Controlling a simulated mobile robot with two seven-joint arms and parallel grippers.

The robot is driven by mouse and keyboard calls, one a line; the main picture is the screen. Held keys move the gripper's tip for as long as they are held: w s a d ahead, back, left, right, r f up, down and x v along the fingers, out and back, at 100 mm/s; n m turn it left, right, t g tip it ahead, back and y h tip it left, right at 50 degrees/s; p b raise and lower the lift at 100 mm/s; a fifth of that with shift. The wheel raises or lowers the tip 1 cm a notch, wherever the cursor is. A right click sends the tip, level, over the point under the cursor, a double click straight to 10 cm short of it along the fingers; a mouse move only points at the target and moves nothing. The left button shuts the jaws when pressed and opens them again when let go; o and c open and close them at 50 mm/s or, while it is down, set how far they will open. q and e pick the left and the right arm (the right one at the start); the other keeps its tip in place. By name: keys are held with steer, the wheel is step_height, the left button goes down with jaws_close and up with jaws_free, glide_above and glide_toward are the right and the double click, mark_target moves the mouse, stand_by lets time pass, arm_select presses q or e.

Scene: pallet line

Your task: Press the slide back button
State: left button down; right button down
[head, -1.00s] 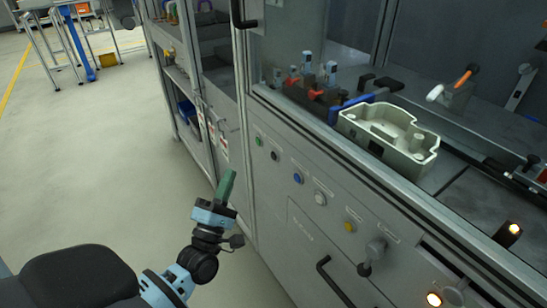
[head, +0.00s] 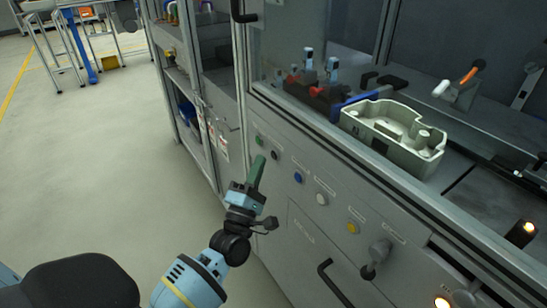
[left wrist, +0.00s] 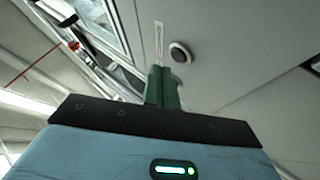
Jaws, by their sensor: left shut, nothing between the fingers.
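The machine's front panel carries a row of round buttons: green (head: 260,140), black (head: 274,155), blue (head: 298,177), white (head: 321,198) and yellow (head: 352,227). Their small labels cannot be read, so I cannot tell which is the slide back button. My left gripper (head: 258,162), with green fingers, is shut and empty. Its tips are just left of the black button in the head view, apart from it. In the left wrist view the black button (left wrist: 180,52) is just beyond and right of the fingertips (left wrist: 162,68), with a label strip beside it. My right gripper is not in view.
A pale cast housing (head: 390,140) sits on the machine bed above. Open floor (head: 110,170) lies to the left.

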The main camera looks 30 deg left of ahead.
arm_select(q)
steer(key=shift+w+d, duration=0.1)
steer(key=shift+w, duration=0.15)
stand_by(0.7)
stand_by(1.0)
steer(key=shift+w+d, duration=0.15)
steer(key=shift+w, duration=0.25)
stand_by(0.6)
